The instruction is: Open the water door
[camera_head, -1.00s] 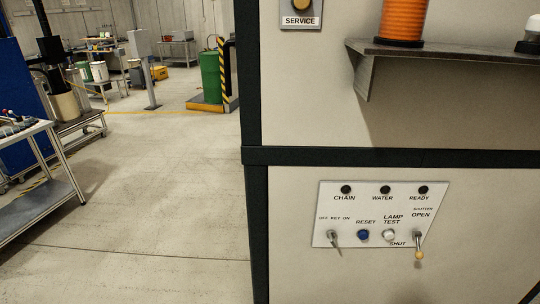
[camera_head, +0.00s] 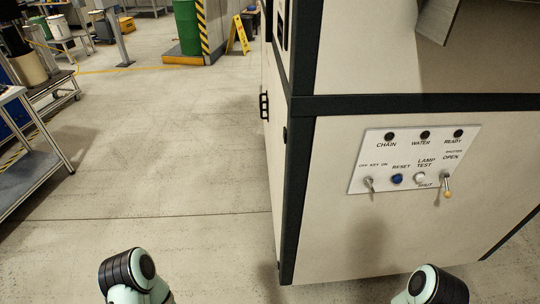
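A large beige cabinet (camera_head: 340,235) with dark edge frames fills the right side. Its narrow left face shows at a steep slant and carries a black handle (camera_head: 264,106). I see no label there, so I cannot tell whether this is the water door. On the front face is a white control panel (camera_head: 413,160) with dark lamps marked CHAIN, WATER and READY, a key switch (camera_head: 369,185), a blue RESET button (camera_head: 397,179) and a shutter lever (camera_head: 447,187). Parts of both my arms show at the bottom edge; neither gripper is in view.
A grey bench (camera_head: 40,165) stands at the far left. A green drum (camera_head: 187,27) and a yellow floor sign (camera_head: 238,35) stand at the back. A metal shelf (camera_head: 437,20) juts from the cabinet at upper right. The concrete floor left of the cabinet is clear.

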